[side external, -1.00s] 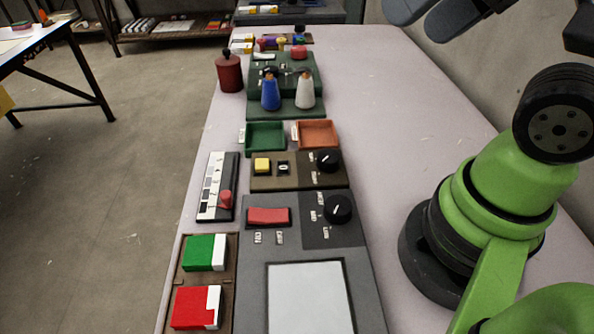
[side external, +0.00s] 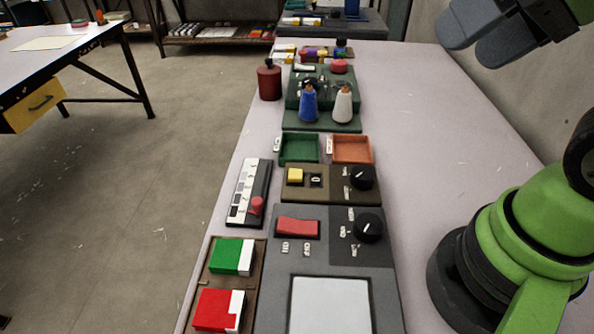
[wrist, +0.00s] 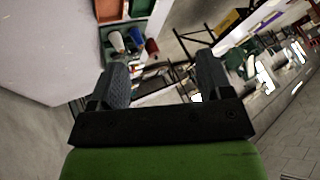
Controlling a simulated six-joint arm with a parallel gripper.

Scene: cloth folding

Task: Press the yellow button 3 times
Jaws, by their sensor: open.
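The yellow button (side external: 295,175) is a small square block on a brown panel (side external: 318,194), left of a small black counter (side external: 316,181) and a black knob. Nothing touches the button. My gripper (side external: 512,48) shows at the top right of the side view, high above the table and well to the right of the button. In the wrist view my gripper (wrist: 158,88) has its two fingers spread apart with nothing between them. I cannot make out the yellow button in the wrist view.
A grey panel with a red rocker switch (side external: 298,227) is nearer, with green (side external: 232,256) and red blocks left of it. A slider panel (side external: 250,193) stands left of the brown panel. Green and orange trays (side external: 352,149) lie behind. The table's right side (side external: 430,130) is clear.

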